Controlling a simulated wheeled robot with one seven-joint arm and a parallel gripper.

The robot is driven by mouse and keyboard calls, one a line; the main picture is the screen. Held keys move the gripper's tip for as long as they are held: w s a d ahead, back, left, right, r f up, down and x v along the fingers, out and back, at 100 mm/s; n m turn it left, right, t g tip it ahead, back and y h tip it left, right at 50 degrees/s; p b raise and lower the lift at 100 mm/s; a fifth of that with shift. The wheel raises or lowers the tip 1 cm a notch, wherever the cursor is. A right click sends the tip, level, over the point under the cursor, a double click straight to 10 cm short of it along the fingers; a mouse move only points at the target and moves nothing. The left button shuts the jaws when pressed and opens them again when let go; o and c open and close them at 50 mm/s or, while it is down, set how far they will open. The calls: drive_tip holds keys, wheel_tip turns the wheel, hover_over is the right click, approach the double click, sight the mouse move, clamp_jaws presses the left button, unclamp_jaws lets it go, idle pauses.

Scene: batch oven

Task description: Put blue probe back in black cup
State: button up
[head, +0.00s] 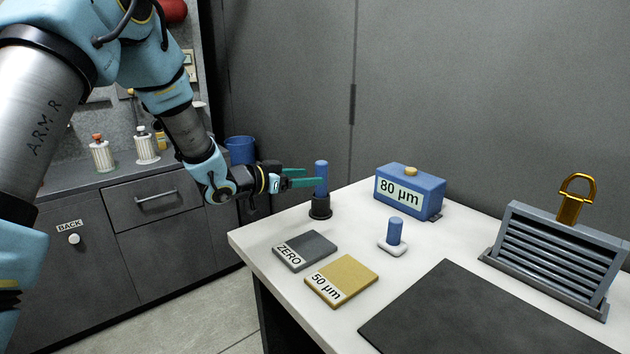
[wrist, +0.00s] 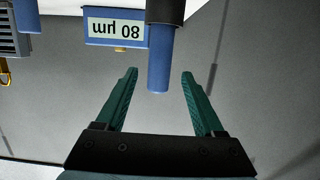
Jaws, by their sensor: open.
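The blue probe (head: 321,176) stands upright in the black cup (head: 320,208) near the table's left back edge. Its lower end is hidden in the cup. My gripper (head: 312,177) is open and level with the upper part of the probe. In the wrist view the picture is upside down; the probe (wrist: 158,65) reaches from the black cup (wrist: 165,11) to between the two green fingertips (wrist: 160,72). Gaps show on both sides of the probe, and the fingers do not appear to touch it.
A blue 80 µm box (head: 409,192) stands behind right. A short blue cylinder on a white base (head: 393,249) is in front of it. The grey ZERO plate (head: 305,250), yellow 50 µm plate (head: 342,280), dark mat (head: 470,315) and slatted rack (head: 555,255) occupy the table.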

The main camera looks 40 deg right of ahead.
drive_tip(key=b+v, duration=0.1)
drive_tip(key=v, duration=0.7)
drive_tip(key=shift+b, duration=0.3)
drive_tip(key=shift+w, duration=0.1)
drive_tip(key=w+a+f+n+t+y, duration=0.1)
drive_tip(key=w+a+n+t+y, duration=0.3)
drive_tip(key=w+a, duration=0.5)
drive_tip(key=w+a+f+n+t+y, duration=0.2)
drive_tip(key=w+a+n+t+y, duration=0.2)
drive_tip(key=a, duration=0.9)
drive_tip(key=s+a+f+n+g+y, duration=0.1)
drive_tip(key=s+a+n+y, duration=0.25)
drive_tip(key=a, duration=0.65)
drive_tip(key=s+a+f+n+g+y, duration=0.1)
drive_tip(key=s+a+n+y, duration=0.25)
drive_tip(key=a, duration=0.65)
drive_tip(key=s+a+f+n+g, duration=0.1)
drive_tip(key=s+a+n+g, duration=0.1)
drive_tip(key=s, duration=0.7)
drive_tip(key=a+g, duration=0.1)
drive_tip(key=a, duration=0.1)
drive_tip(key=shift+a+g, duration=0.3)
drive_tip(key=shift+a, duration=0.05)
drive_tip(key=shift+f, duration=0.1)
